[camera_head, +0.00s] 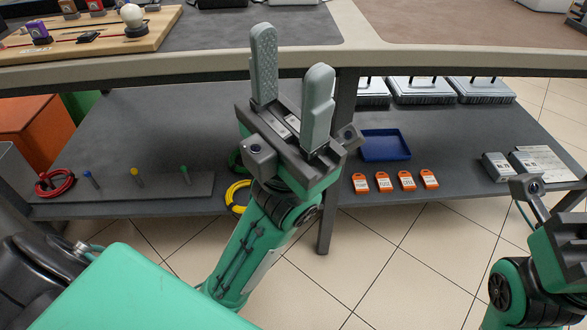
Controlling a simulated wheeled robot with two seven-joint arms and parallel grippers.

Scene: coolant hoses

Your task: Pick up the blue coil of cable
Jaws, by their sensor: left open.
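I see no blue coil of cable in this view; my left gripper and arm hide part of the lower shelf. My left gripper (291,60) is open and empty, its two grey fingers pointing up in front of the table edge. A red coil (55,184) lies at the left of the lower shelf. A yellow coil (236,197) and a green coil (235,159) show partly beside my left wrist. My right gripper (532,188) is cut off at the right edge, and its fingers cannot be made out.
A peg strip (155,190) with blue, yellow and green pegs is on the lower shelf (150,120). A blue tray (385,145), several orange tags (407,181) and grey boxes (422,90) are on the right. A table leg (327,225) and the tabletop edge (150,68) are near my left arm.

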